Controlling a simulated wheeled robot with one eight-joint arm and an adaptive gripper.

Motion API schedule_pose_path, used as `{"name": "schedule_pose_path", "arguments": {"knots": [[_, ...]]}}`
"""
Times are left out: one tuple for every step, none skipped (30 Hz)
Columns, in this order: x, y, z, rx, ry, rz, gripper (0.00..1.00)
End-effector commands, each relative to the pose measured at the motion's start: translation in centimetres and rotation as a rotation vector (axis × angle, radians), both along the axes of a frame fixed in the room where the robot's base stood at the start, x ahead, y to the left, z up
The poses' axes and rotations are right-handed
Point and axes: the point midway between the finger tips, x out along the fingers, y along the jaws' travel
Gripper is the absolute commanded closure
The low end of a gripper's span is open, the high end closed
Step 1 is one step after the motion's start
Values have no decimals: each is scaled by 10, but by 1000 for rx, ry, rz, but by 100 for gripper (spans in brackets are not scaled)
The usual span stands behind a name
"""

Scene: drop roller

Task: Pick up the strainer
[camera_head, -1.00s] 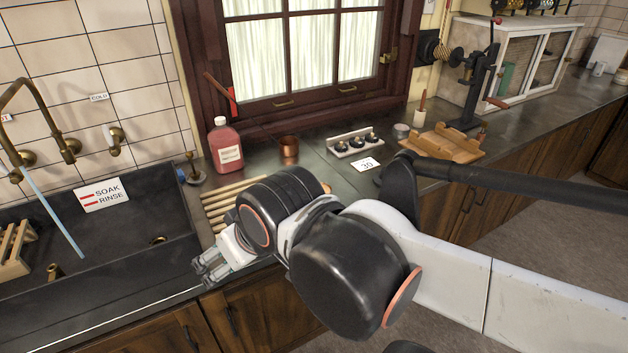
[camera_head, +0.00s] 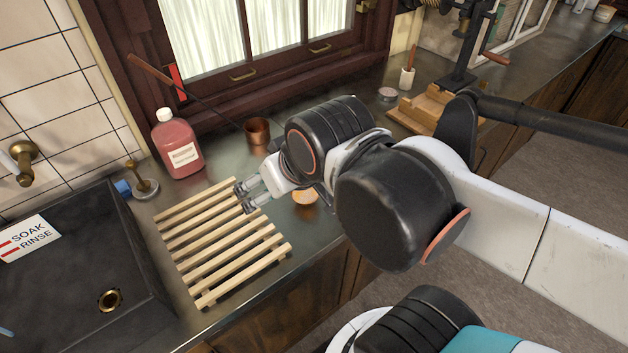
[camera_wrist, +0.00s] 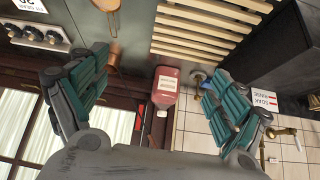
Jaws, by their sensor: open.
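No strainer shows clearly. A small orange round thing (camera_head: 305,199) lies on the counter just right of the slatted rack, partly hidden by my arm; I cannot tell whether it is the strainer. In the wrist view an orange-brown piece (camera_wrist: 108,5) with a thin handle-like strip is cut off by the top edge, near the copper cup (camera_wrist: 114,56). My gripper (camera_head: 247,197) is open and empty, above the right far part of the slatted rack. Its fingers stand wide apart in the wrist view.
The wooden slatted rack (camera_head: 218,247) lies beside the dark sink (camera_head: 75,265). A pink-red bottle (camera_head: 178,146) and the copper cup (camera_head: 257,131) stand behind it. A wooden-handled tool (camera_head: 151,74) leans at the window. A wooden block (camera_head: 420,110) sits farther right.

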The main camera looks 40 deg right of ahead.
Motion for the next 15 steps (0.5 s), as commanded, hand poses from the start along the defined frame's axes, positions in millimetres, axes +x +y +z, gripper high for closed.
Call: {"name": "schedule_pose_path", "arguments": {"knots": [[1,0,1,-3,4,3,10],[2,-1,1,-6,7,7,10],[4,-1,2,-10,11,11,10],[5,-2,2,-13,14,14,10],[6,-2,3,-17,17,17,10],[8,-3,3,-21,22,23,10],[9,-3,3,-25,25,26,10],[10,-4,3,-28,29,30,10],[12,-4,4,-33,36,36,10],[13,-5,5,-37,40,40,10],[15,-6,5,-42,44,46,10],[18,-6,6,-48,51,53,10],[19,-7,6,-52,56,59,10],[22,-8,6,-58,63,66,10],[24,-9,7,-65,72,74,10]]}}
